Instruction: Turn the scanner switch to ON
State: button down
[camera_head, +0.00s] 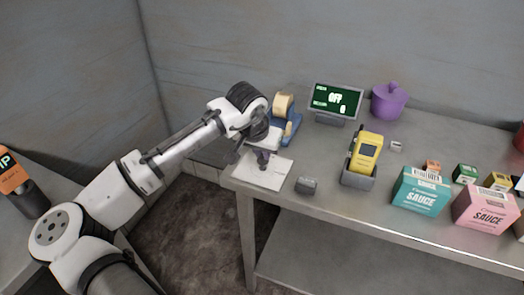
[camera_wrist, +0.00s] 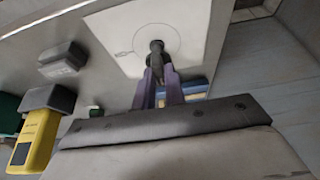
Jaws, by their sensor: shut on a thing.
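The scanner switch is a dark knob (camera_wrist: 156,47) on a white square plate (camera_head: 270,172) at the left end of the table. My gripper (camera_head: 262,159), with purple fingers (camera_wrist: 158,72), points down over the plate and is shut on the knob, which is partly hidden by the fingers. A green-lit display (camera_head: 335,99) at the back reads "OFF". The yellow scanner (camera_head: 368,146) stands in a grey cradle (camera_head: 358,180) to the right.
A small grey box (camera_head: 307,185) sits just right of the plate. A tape dispenser (camera_head: 286,125) stands close behind my gripper. A purple pot (camera_head: 389,101), a teal sauce box (camera_head: 420,192) and a pink sauce box (camera_head: 484,208) are farther right.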

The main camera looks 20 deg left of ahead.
jog(key=shift+m, duration=0.3)
jog(key=m+h, duration=0.1)
jog(key=m, duration=0.1)
jog(key=m+h+p, duration=0.1)
jog(key=m, duration=0.2)
jog(key=shift+w+a+g, duration=0.1)
jog(key=shift+g, duration=0.2)
jog(key=m+g+h, duration=0.1)
jog(key=m, duration=0.3)
jog(key=shift+a, duration=0.1)
jog(key=m+h+p, duration=0.1)
jog(key=m, duration=0.2)
jog(key=shift+w+g, duration=0.1)
jog(key=shift+g, duration=0.3)
jog(key=m+p, duration=0.1)
jog(key=m+g+p, duration=0.1)
jog(key=m, duration=0.1)
jog(key=shift+w+a+r, duration=0.1)
jog(key=shift+r, duration=0.1)
jog(key=shift+f+m+g+p, duration=0.15)
jog(key=shift+m+g+p, duration=0.45)
jog(key=shift+m+p, duration=0.4)
jog(key=shift+m, duration=0.3)
jog(key=c, duration=1.5)
grip_release()
